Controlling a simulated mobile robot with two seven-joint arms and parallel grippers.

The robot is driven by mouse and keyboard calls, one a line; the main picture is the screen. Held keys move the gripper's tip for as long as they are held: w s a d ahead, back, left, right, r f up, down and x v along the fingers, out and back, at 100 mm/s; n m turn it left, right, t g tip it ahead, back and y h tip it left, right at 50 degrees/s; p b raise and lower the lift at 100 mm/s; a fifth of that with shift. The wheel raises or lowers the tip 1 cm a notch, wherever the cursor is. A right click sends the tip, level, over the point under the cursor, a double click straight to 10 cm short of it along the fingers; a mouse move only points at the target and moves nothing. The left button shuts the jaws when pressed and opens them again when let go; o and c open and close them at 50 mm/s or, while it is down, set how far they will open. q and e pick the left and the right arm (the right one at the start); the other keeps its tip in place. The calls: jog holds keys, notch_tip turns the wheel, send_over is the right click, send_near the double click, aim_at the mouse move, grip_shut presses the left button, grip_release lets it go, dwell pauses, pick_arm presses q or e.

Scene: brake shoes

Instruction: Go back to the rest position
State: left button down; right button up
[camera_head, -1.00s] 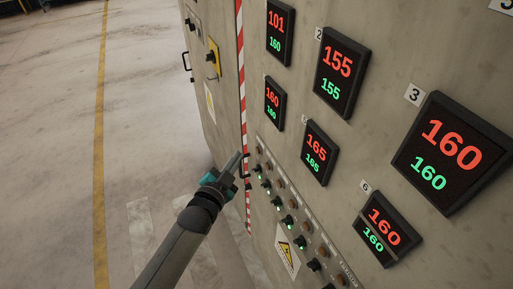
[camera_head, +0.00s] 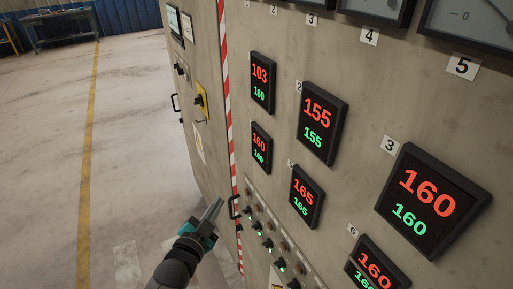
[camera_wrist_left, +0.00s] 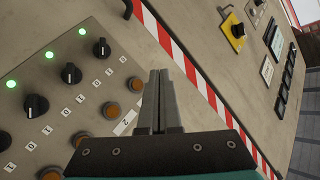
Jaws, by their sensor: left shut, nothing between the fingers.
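My left gripper (camera_head: 213,212) points up and away in front of the lower left part of the control panel (camera_head: 330,60). Its fingers are together with nothing between them. In the left wrist view the shut fingers (camera_wrist_left: 159,100) lie over the panel, beside a row of black knobs (camera_wrist_left: 36,106) with green lights and orange buttons. I cannot tell from these views how far the fingertips are from the panel. My right gripper is not in view.
Digital displays (camera_head: 317,124) with red and green numbers cover the panel. A red-and-white striped strip (camera_head: 227,100) runs down its left part, with a black handle (camera_head: 234,207) near the fingertips. Open floor (camera_head: 135,150) lies left. A workbench (camera_head: 62,28) stands far back.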

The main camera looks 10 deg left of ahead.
pick_arm(q)
jog(key=s+a+f+n+g+y+b, duration=0.1)
jog(key=s+f+g, duration=0.1)
jog(key=s+f, duration=0.5)
jog(key=s+f+n+g+b, duration=0.1)
jog(key=s+f+g, duration=0.15)
jog(key=f, duration=0.85)
jog(key=s+a+f+n+g+y+b, duration=0.1)
jog(key=s+f+n+g+b, duration=0.1)
jog(key=s+f, duration=0.5)
jog(key=s+f+n+g+b, duration=0.1)
jog(key=s+f+g, duration=0.3)
jog(key=s+f, duration=0.5)
jog(key=s+a+f+n+g+y+b, duration=0.1)
jog(key=s+f+g, duration=0.3)
jog(key=s+f, duration=0.6)
jog(key=s+n+b, duration=0.1)
jog(key=s, duration=0.8)
jog(key=shift+s+f, duration=0.15)
jog(key=shift+s, duration=0.15)
jog(key=shift+a+g, duration=0.1)
jog(key=shift+g, duration=0.15)
